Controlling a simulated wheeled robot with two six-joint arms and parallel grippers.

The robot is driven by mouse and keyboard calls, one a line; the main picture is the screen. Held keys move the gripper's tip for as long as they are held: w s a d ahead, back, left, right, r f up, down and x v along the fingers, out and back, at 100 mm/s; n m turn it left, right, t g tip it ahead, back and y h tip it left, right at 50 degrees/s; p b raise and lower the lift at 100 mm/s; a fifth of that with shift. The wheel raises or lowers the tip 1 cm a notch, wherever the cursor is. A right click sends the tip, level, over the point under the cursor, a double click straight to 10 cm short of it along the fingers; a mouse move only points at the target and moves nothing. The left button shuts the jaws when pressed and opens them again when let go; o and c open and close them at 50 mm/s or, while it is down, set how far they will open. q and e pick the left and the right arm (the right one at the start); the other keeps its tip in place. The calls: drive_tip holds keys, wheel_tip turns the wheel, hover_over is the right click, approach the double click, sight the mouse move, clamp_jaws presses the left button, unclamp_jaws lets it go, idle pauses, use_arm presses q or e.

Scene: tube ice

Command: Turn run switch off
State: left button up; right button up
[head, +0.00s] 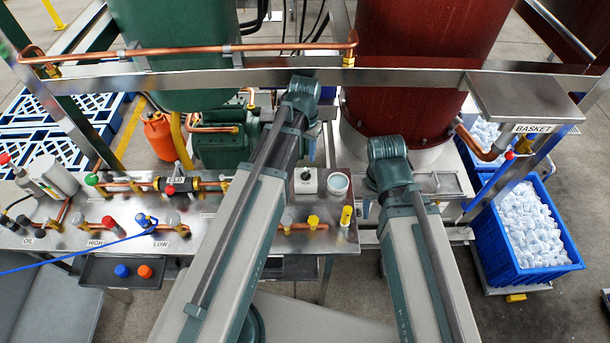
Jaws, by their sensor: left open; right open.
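A small pale box with a dark round knob, which looks like the run switch (306,181), stands on the steel bench between my two arms. Its lettering is too small to read surely, and I cannot tell which way the knob is turned. My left gripper (313,146) is mostly hidden below the end of my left arm, behind the switch box and apart from it. My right gripper (366,208) is mostly hidden below the end of my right arm, to the right of the switch box. Both are open, and I see nothing held.
A steel rail (400,79) crosses above the bench. A blue crate of ice (573,252) stands at right.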

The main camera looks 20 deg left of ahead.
sight(305, 174)
use_arm(q)
wheel_tip(305, 174, down, 10)
drive_tip(key=b, duration=0.8)
drive_tip(key=shift+r, duration=0.2)
clamp_jaws()
